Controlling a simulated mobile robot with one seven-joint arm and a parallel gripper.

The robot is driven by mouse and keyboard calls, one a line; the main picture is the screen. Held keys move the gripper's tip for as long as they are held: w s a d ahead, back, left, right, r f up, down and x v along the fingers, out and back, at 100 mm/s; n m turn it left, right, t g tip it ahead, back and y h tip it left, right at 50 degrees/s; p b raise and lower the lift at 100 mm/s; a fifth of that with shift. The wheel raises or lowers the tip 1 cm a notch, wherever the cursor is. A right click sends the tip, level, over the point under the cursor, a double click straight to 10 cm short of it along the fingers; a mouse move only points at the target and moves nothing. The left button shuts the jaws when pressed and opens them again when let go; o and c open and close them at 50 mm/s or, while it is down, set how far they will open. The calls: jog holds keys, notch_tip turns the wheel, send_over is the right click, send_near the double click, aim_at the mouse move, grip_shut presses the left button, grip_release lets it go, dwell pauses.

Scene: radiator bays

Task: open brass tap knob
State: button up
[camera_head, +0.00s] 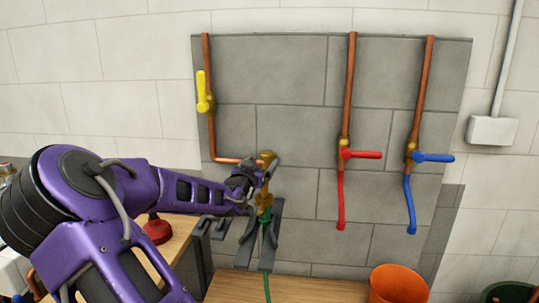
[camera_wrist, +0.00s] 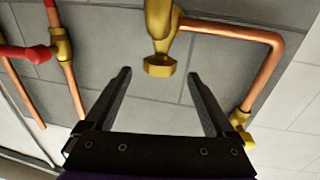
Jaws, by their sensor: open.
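The brass tap (camera_head: 265,200) is mounted at the end of a copper pipe low on the grey wall panel, left of centre. Its brass knob (camera_wrist: 159,67) shows in the upper middle of the wrist view, with a flat, faceted end facing the camera. My gripper (camera_wrist: 158,73) is open. Its two dark fingers appear on either side of the knob in the picture, with gaps on both sides. Whether the fingertips are level with the knob in depth I cannot tell. In the head view my wrist sits close to the tap and partly covers it.
A yellow lever valve (camera_head: 204,92) is on the same pipe at upper left. Red (camera_head: 361,154) and blue (camera_head: 433,157) lever valves are to the right. An orange bucket (camera_head: 398,285) stands below. A green hose (camera_head: 267,283) hangs under the tap.

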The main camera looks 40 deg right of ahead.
aim_at(270, 153)
jog(key=x, duration=0.8)
jog(key=shift+w+d, duration=0.15)
jog(key=shift+d, duration=0.25)
jog(key=shift+c, duration=0.2)
jog(key=c, duration=1.3)
